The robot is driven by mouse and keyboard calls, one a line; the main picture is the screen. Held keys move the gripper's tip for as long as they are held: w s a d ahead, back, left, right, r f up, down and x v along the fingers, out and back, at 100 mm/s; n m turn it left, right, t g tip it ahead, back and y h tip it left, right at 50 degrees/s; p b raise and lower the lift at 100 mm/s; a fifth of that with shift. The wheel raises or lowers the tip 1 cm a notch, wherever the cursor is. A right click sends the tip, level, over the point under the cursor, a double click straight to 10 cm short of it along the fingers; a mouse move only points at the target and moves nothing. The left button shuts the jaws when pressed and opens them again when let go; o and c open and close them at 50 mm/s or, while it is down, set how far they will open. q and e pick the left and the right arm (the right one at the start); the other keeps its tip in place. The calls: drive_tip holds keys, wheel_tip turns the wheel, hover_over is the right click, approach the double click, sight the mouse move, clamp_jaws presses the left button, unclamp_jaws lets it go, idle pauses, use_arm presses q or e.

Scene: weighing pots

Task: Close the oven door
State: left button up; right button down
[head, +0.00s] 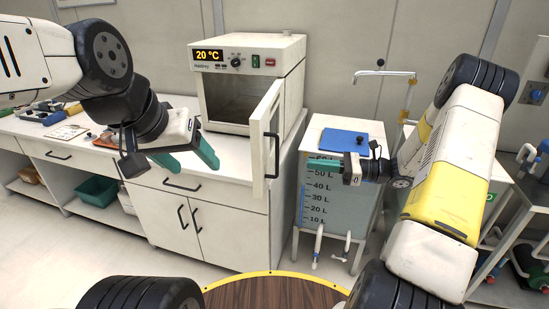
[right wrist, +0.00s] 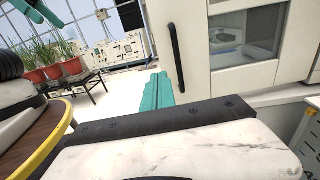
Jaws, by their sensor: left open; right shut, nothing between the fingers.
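The white oven (head: 247,97) stands on the counter, its display reading 20 °C. Its door (head: 267,125) is swung wide open toward me, with a dark vertical handle (head: 276,155) on its outer side. My left gripper (head: 187,158) is open and empty, left of the door and in front of the oven. My right gripper (head: 341,168) is shut and empty, right of the door and apart from it in the head view. Its green fingers (right wrist: 157,91) show in the right wrist view, near the handle.
A water tank (head: 335,205) with litre marks and a blue lid (head: 344,140) stands right of the counter, close to my right gripper. Tools lie on the counter's left end (head: 45,115).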

sight(261, 159)
drive_tip(key=x, duration=1.4)
